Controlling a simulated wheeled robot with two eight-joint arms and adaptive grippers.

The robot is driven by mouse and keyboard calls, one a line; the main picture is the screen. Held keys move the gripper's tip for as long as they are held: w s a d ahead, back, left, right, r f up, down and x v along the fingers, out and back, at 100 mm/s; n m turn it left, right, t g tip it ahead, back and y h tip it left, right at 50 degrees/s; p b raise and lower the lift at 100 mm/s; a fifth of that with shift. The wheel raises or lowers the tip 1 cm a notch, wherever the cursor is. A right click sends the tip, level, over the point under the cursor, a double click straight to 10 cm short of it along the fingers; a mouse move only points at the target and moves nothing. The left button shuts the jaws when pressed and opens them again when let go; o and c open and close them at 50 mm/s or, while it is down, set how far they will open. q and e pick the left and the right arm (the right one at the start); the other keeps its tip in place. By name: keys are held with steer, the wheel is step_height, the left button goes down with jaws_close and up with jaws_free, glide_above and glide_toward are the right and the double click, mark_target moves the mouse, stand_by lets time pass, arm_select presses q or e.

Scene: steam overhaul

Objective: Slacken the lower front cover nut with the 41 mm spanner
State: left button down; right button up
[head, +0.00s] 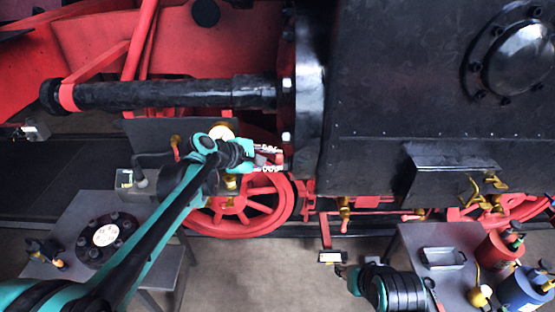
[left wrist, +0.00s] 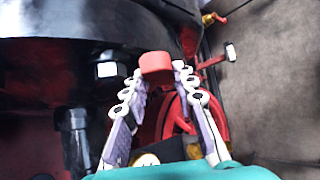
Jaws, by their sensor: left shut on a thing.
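My left gripper (head: 268,158) is at the front of the black cylinder, just below its silver cover nuts. In the left wrist view its fingers (left wrist: 160,72) are shut on a red piece (left wrist: 155,62). I cannot tell from its visible part whether this is the 41 mm spanner. The lower silver cover nut (head: 285,136) is close above the fingertips, and another nut (head: 286,84) is higher on the flange. In the left wrist view a silver hex nut (left wrist: 107,69) is left of the red piece, apart from it. No spanner jaw is visible on a nut. My right gripper's fingers are not visible.
Red wheels (head: 240,208) stand behind and below my left gripper. A grey table (head: 75,222) with a round black flange (head: 106,238) is at left. Another table (head: 465,237) at right holds a tray (head: 443,258) and red (head: 495,255) and blue (head: 520,290) cans.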

arm_select(q)
steer(key=a, duration=0.4)
stand_by(0.4)
steer(key=shift+d, duration=0.1)
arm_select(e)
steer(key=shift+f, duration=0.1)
